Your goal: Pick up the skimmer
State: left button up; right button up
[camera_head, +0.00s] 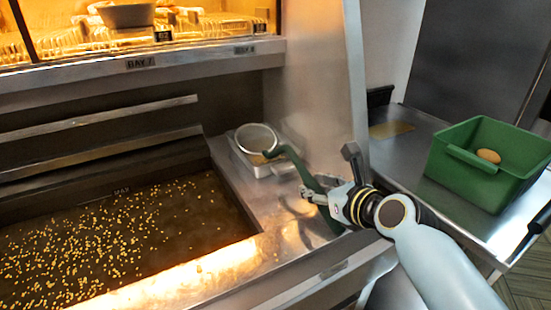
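The skimmer has a round, pale mesh bowl (256,138) and a curved green handle (292,160). Its bowl rests over a small metal pan (254,165) on the steel ledge right of the fryer. The handle runs down and right towards my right gripper (330,178). My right gripper is at the handle's lower part, with its fingers spread apart, one dark finger up and one silver finger to the left. Part of the handle passes behind or between the fingers; I cannot tell if they touch it. My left gripper is not in view.
A fryer vat (110,235) of dark oil with floating crumbs lies left. A steel panel (320,75) rises behind the ledge. A green bin (461,170) holding a brown item (489,156) stands on the right counter (395,150). A lit food bay (130,35) is at the top left.

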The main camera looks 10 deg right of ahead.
grip_shut()
jog(key=shift+r, duration=0.1)
